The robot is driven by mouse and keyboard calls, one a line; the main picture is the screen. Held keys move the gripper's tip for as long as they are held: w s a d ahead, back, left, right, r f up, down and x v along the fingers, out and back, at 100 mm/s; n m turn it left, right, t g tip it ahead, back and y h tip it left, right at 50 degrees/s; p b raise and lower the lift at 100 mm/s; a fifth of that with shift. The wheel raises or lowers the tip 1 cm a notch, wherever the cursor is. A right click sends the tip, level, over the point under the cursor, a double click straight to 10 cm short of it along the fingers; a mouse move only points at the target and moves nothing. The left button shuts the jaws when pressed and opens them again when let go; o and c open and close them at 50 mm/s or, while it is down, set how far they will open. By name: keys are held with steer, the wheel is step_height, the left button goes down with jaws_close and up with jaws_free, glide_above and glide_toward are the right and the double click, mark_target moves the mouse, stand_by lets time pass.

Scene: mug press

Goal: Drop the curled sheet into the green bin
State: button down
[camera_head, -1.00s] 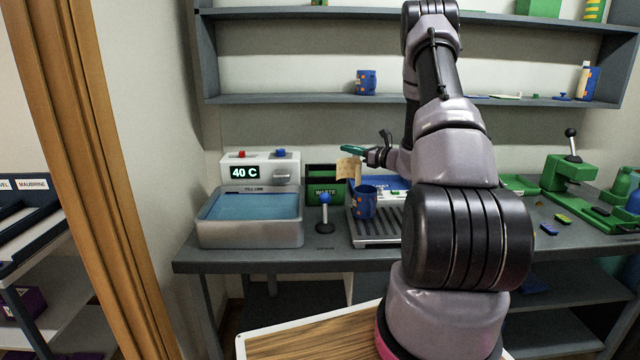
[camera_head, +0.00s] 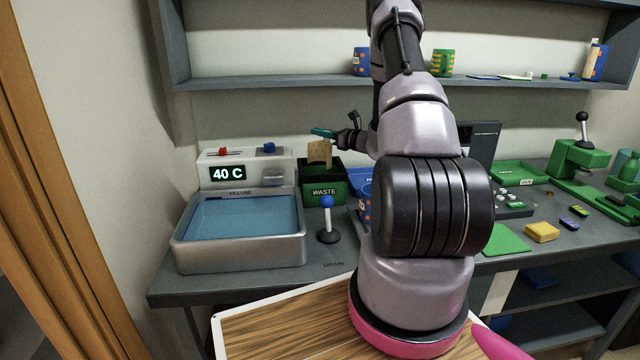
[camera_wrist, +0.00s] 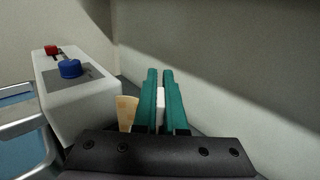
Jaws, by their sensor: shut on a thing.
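The curled sheet (camera_head: 319,153) is a tan piece hanging from my gripper (camera_head: 322,132) in the head view. My gripper is shut on it, with green fingers pointing left. The sheet is in front of or above the green bin (camera_head: 325,193) marked WASTE, at its left part; the exact height over the rim is hard to tell. In the wrist view, the green fingers (camera_wrist: 161,85) are close together and a tan edge of the sheet (camera_wrist: 126,112) shows to their left. The bin is not visible in the wrist view.
A water bath (camera_head: 240,240) reading 40 C stands left of the bin. A blue-knobbed lever (camera_head: 327,218) stands in front of the bin. A blue mug (camera_head: 365,203) is partly hidden by my arm. A wall shelf (camera_head: 270,82) runs above.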

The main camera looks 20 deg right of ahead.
mark_target(323, 144)
steer(key=shift+f, duration=2)
steer(key=c, duration=0.9)
jaws_free()
steer(key=shift+s+d, duration=0.1)
steer(key=shift+s, duration=0.05)
steer(key=v, duration=1)
steer(key=shift+s, duration=0.25)
steer(key=shift+d, duration=0.1)
